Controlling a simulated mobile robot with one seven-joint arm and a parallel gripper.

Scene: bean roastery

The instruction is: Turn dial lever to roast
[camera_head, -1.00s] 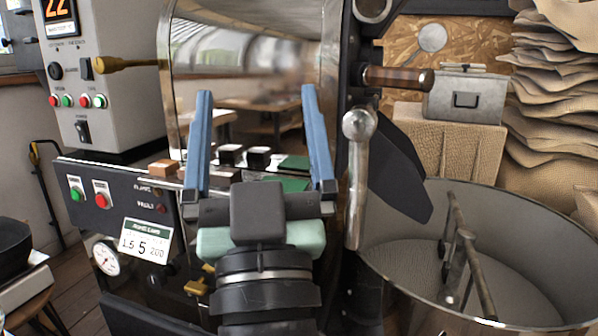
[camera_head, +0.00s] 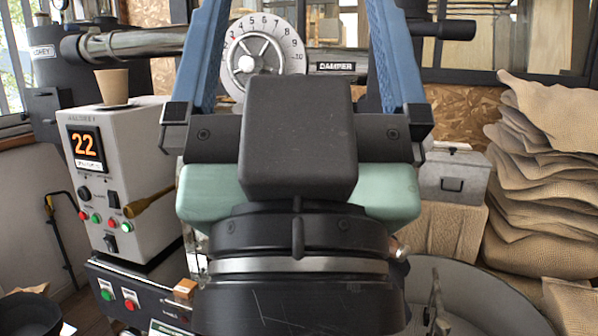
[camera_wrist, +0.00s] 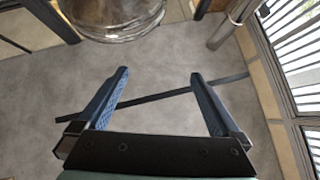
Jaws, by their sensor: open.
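A round pale dial (camera_head: 262,55) with numbers up to 10 and several spokes is in the head view, near the top and left of centre. A dark plate (camera_head: 336,67) reading DAMPER is beside it on the right. My gripper (camera_wrist: 158,74) has two blue fingers, wide apart with nothing between them. The fingertips run off the top edge there. I cannot make out a roast mark.
A control box (camera_head: 118,180) with a 22 display, buttons and a brass handle stands on the left, a paper cup (camera_head: 112,86) on top. A metal pipe (camera_head: 135,42) runs above it. A metal box (camera_head: 452,177) and stacked sacks (camera_head: 545,170) are on the right, above a round bin (camera_head: 470,285).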

